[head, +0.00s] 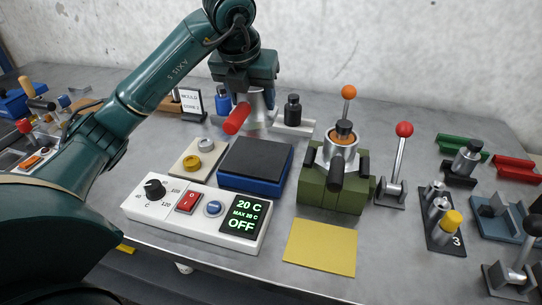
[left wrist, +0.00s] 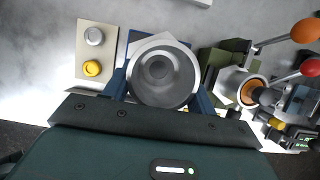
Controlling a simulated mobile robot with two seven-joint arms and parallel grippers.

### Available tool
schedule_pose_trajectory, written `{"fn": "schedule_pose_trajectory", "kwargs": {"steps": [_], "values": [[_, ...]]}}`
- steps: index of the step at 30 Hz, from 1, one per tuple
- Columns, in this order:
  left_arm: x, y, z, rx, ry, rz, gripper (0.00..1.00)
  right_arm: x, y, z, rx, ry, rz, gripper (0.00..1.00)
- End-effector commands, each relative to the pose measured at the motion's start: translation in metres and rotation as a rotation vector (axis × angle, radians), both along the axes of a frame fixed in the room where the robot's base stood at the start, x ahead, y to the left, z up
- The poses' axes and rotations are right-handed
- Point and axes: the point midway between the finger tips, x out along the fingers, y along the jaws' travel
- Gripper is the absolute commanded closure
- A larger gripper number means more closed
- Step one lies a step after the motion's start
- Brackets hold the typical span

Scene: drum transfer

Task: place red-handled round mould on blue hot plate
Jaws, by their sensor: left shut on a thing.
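The round mould (head: 262,107) is a silver metal cup with a red handle (head: 237,118) pointing toward the front left. My left gripper (head: 251,92) is shut on it and points down, at the back of the table. In the left wrist view, the mould (left wrist: 160,72) sits between the blue fingers, its round face toward the camera. The blue hot plate (head: 254,185) has a bare black top and lies in front of and below the mould in the head view. In the left wrist view the mould hides most of it. My right gripper is out of view.
A control box (head: 195,212) with a dial and a display reading 20 C, OFF stands in front of the hot plate. A green block (head: 330,190) with a metal pot stands to its right. A red-knobbed lever (head: 402,160) and a yellow mat (head: 320,247) are nearby.

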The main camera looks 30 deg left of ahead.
Motion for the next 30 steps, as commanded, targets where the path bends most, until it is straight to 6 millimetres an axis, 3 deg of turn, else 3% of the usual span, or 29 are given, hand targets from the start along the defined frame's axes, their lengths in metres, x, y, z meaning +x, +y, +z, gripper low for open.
{"fn": "schedule_pose_trajectory", "kwargs": {"steps": [2,10,22,30], "values": [[0.001,0.000,-0.001,0.001,-0.002,0.002,0.85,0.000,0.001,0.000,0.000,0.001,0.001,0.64],[0.000,0.000,-0.046,0.002,0.001,0.003,0.85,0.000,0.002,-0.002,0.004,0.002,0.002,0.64],[0.000,0.000,-0.091,0.001,0.000,0.003,0.85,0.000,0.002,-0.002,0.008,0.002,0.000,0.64],[0.001,0.000,-0.098,0.001,-0.005,0.002,0.85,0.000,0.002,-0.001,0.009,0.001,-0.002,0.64]]}}
